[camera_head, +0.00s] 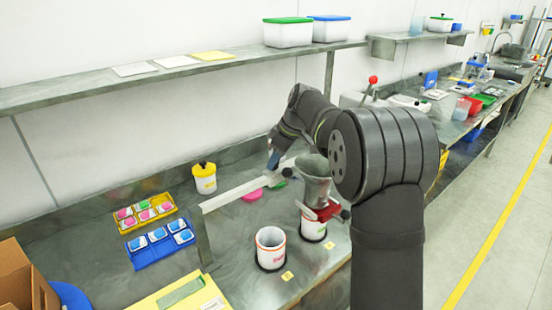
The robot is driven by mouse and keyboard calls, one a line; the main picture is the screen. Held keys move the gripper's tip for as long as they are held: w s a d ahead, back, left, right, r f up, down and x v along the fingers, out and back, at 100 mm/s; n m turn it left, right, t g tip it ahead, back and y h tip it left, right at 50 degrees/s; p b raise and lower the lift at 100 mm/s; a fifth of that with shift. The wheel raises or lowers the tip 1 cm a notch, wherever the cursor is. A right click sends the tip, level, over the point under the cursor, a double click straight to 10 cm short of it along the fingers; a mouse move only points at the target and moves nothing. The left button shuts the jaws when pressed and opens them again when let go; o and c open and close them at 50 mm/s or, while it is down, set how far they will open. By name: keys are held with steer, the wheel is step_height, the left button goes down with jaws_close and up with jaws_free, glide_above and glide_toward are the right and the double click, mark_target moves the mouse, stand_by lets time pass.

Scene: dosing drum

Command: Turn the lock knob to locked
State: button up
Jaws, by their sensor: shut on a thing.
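A grey funnel-shaped hopper (316,178) stands on the bench, with a red part (328,210) at its base and a small dark knob-like end (345,214) to the right of that. I cannot tell whether this end is the lock knob, or which way the lock is set. My gripper (275,163) is small in the picture, at the end of the arm, behind and left of the hopper. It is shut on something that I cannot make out. Its fingertips and their contact are not clear.
A white cup (270,246) stands in front of the hopper, and another (313,227) sits beneath it. A pale bar (235,190) runs along the left. A yellow container (204,178), yellow tray (147,213) and blue tray (161,245) are further left. A shelf (170,73) overhangs behind.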

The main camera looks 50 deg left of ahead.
steer(key=m+t, duration=0.1)
steer(key=m, duration=0.2)
steer(key=shift+s+m+y, duration=0.15)
steer(key=shift+m+y, duration=0.25)
steer(key=m+t, duration=0.1)
steer(key=m, duration=0.2)
steer(key=shift+s+m+t, duration=0.15)
steer(key=shift+m+t, duration=0.15)
steer(key=shift+t, duration=0.1)
steer(key=m+t, duration=0.1)
steer(key=m, duration=0.2)
steer(key=shift+s+m+h, duration=0.1)
steer(key=shift+m+h, duration=0.2)
steer(key=shift+s+a+m+t+h, duration=0.1)
steer(key=shift+m+t+h, duration=0.45)
steer(key=shift+m, duration=1.25)
steer(key=shift+t, duration=0.25)
steer(key=o, duration=1)
steer(key=v, duration=1.7)
steer(key=shift+d+r, duration=0.25)
